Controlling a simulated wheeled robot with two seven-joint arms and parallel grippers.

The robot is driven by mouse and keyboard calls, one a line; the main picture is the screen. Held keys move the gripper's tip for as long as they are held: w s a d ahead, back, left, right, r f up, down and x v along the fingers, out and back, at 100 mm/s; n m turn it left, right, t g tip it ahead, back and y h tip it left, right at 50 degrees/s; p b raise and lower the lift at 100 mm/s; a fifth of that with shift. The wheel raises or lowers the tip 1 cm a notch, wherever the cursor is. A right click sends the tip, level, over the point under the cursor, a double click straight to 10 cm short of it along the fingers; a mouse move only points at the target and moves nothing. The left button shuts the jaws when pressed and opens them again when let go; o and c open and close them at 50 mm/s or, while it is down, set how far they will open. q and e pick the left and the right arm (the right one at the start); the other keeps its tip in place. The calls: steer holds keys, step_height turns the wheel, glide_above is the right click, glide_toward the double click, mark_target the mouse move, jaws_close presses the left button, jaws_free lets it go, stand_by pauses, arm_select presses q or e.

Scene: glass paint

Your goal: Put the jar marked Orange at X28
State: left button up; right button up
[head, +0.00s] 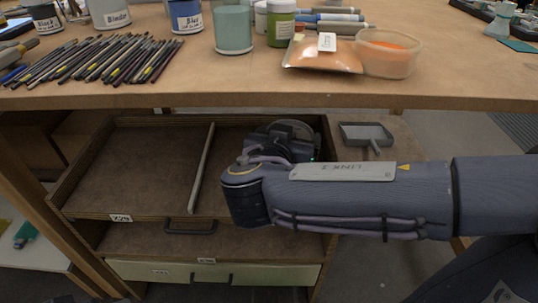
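An open wooden drawer (130,165) under the table carries a label (121,218) that starts with X2; its last digit is hard to read. A loose divider bar splits its inside, and the left part is empty. My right arm crosses the drawer's right part, and my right gripper (287,137) is there, mostly behind my wrist. Its fingers, and anything between them, are hidden. No jar legibly marked Orange shows. A clear tub of orange material (387,52) and a labelled orange packet (322,58) stand on the table. My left gripper is out of view.
Jars, including a blue-labelled one (186,16), a teal container (233,30) and a green jar (281,24), stand on the table. Many pencils (105,60) lie at left. The table's front edge overhangs the drawer's back. A pale green drawer (250,274) is below.

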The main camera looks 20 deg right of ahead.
steer(key=w, duration=0.1)
steer(key=w+f, duration=0.1)
steer(key=w, duration=0.1)
steer(key=w+f+b, duration=0.1)
steer(key=shift+w+a+f, duration=0.2)
steer(key=shift+w+a, duration=0.1)
steer(key=shift+a, duration=0.1)
steer(key=w+f+b, duration=0.1)
steer(key=f, duration=0.1)
steer(key=w+f, duration=0.2)
steer(key=f, duration=0.1)
steer(key=w+a+f+b, duration=0.1)
steer(key=f, duration=0.2)
steer(key=shift+w+f+b, duration=0.25)
steer(key=shift+b, duration=0.1)
